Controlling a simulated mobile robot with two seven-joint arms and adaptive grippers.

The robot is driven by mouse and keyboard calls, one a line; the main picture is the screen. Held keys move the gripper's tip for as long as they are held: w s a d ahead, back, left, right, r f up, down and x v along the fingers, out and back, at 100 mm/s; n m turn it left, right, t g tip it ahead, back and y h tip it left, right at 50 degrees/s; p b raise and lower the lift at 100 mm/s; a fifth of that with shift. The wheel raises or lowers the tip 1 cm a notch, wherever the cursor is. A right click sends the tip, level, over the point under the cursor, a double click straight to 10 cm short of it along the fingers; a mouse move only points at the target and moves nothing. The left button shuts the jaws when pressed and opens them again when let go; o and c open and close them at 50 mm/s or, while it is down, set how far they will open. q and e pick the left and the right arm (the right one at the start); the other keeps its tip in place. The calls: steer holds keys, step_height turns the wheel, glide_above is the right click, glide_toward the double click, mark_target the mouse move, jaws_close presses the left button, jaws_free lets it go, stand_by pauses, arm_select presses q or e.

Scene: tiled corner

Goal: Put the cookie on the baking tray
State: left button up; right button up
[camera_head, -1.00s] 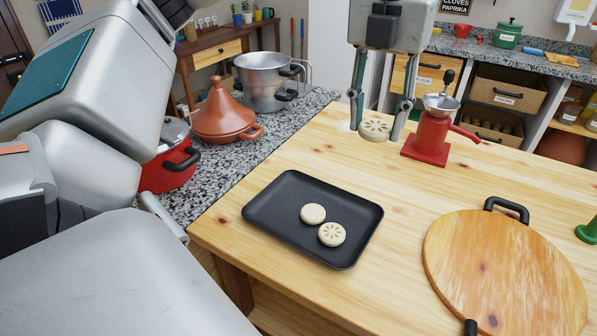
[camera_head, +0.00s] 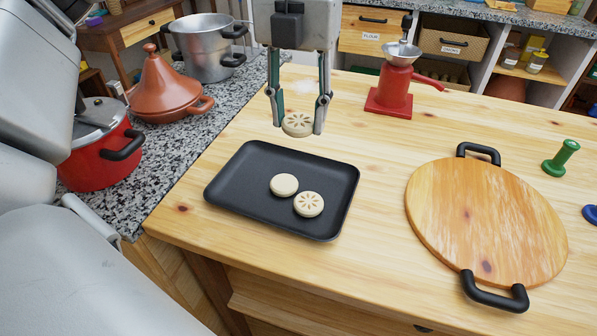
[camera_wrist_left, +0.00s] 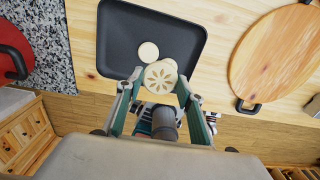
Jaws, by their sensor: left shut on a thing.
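My left gripper (camera_head: 298,126) is shut on a pale round cookie (camera_head: 297,122) with a petal pattern. It holds the cookie above the table, just behind the far right edge of the black baking tray (camera_head: 235,201) in the head view. In the left wrist view the held cookie (camera_wrist_left: 160,76) is between the fingers of the left gripper (camera_wrist_left: 160,84), with the tray (camera_wrist_left: 120,40) beyond. Two other cookies lie on the tray: a plain-looking one (camera_head: 284,185) and a patterned one (camera_head: 309,204). My right gripper is not in view.
A round wooden board (camera_head: 485,220) with black handles lies to the right. A red grinder (camera_head: 392,90) stands behind. A red pot (camera_head: 98,150), a terracotta tagine (camera_head: 168,90) and a steel pot (camera_head: 207,50) stand on the granite counter at left.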

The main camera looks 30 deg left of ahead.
arm_select(q)
step_height(320, 180, down, 12)
steer(key=shift+f+b, duration=0.15)
steer(key=shift+b, duration=1.05)
steer(key=shift+f, duration=0.2)
steer(key=shift+r, duration=0.1)
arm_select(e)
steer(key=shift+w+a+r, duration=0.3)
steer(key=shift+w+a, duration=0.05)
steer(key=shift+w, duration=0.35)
arm_select(q)
steer(key=shift+f, duration=0.35)
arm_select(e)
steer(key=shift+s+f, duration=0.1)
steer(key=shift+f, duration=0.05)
arm_select(q)
steer(key=shift+f, duration=0.1)
